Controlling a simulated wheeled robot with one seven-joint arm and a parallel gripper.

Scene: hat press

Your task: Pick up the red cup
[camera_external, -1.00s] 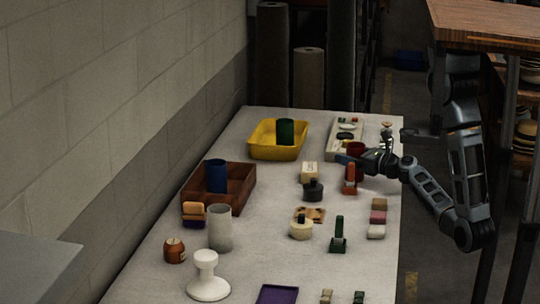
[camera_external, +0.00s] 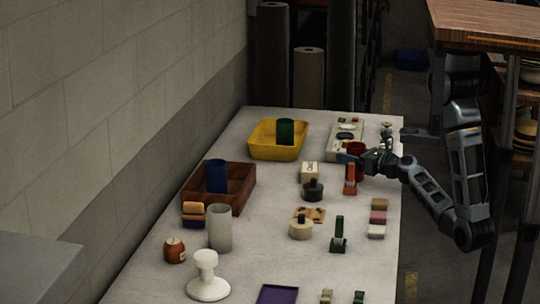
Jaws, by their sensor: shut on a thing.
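The red cup (camera_external: 355,148) is at the far right part of the white table (camera_external: 270,240), partly hidden behind my gripper. My gripper (camera_external: 350,158) reaches in from the right and is shut on the red cup. The exact finger contact is too small and dark to make out. The cup appears upright, and I cannot tell whether its base touches the table.
A red-orange stamp (camera_external: 350,180) stands just in front of my gripper. A pale tray (camera_external: 338,148) lies behind it, and a yellow bin (camera_external: 262,153) with a green cylinder is further left. A dark bottle (camera_external: 313,190) and small blocks (camera_external: 378,217) stand nearer.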

